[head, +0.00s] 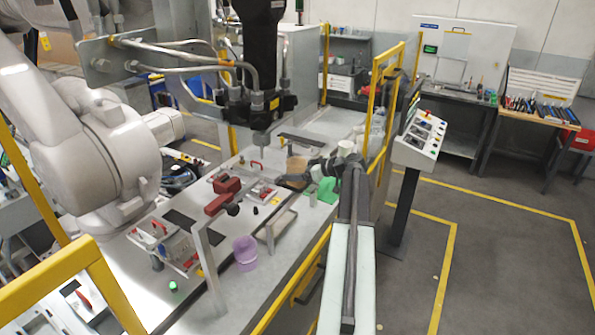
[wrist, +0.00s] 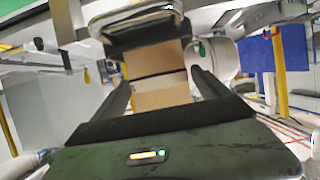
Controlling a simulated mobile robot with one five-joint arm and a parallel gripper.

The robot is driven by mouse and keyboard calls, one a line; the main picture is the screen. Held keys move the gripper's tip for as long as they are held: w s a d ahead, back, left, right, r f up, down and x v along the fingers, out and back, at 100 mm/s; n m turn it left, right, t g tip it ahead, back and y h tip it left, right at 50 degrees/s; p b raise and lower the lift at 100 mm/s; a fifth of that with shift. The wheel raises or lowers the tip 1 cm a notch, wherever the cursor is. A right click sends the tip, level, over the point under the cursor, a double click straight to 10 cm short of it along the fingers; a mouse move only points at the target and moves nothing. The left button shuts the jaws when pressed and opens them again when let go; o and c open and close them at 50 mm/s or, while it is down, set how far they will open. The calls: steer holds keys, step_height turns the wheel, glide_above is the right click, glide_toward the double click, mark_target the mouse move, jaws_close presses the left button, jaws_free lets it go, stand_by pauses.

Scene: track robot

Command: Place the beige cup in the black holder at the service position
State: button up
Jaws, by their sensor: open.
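The beige cup (head: 297,165) is on the far half of the metal bench in the head view, just left of the end of my arm. In the wrist view a tan surface, apparently the cup (wrist: 153,60), lies between the two dark fingers of my gripper (wrist: 160,88). The fingers are apart, with gaps visible beside the tan surface. My gripper also shows in the head view (head: 308,174). A dark rounded piece, perhaps the black holder (head: 293,183), sits just below the cup. Whether the cup sits inside it cannot be told; my gripper partly hides that spot.
A purple cup (head: 245,252) stands nearer on the bench, beside a metal bracket. A white cup (head: 345,148) and a green item (head: 327,190) are close to my arm. Red clamps (head: 222,195) lie left. A yellow guard frame and control panel (head: 420,135) stand right.

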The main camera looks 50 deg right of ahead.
steer(key=shift+s+d+r, duration=0.1)
steer(key=shift+s+r, duration=0.2)
steer(key=shift+r, duration=0.05)
steer(key=p+v, duration=0.4)
steer(key=v, duration=0.7)
steer(key=shift+s+p, duration=0.2)
steer(key=shift+p, duration=0.1)
steer(key=shift+f, duration=0.1)
steer(key=shift+d, duration=0.1)
